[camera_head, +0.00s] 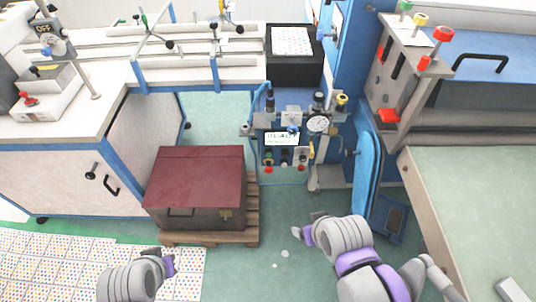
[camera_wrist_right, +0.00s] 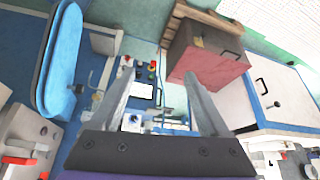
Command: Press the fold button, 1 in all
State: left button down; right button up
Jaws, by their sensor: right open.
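A control panel (camera_head: 284,150) stands at the middle back, with a small lit display (camera_head: 282,138), a round gauge (camera_head: 318,123) and several small knobs and buttons below. I cannot read which one is the fold button. In the right wrist view the display (camera_wrist_right: 143,91) and red and yellow buttons (camera_wrist_right: 152,68) show between my fingers. My right gripper (camera_head: 306,228) is open and empty, in front of the panel and apart from it; its fingers frame the panel in the wrist view (camera_wrist_right: 158,72). My left gripper (camera_head: 170,262) is low at the left, its jaw opening unclear.
A dark red chest (camera_head: 196,180) sits on a wooden pallet (camera_head: 212,239) left of the panel. A white bench (camera_head: 110,100) is at the left. A blue machine (camera_head: 366,150) and a pale green table (camera_head: 480,200) stand at the right. Green floor lies before the panel.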

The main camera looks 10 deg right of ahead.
dwell(0.4)
grip_shut()
dwell(1.6)
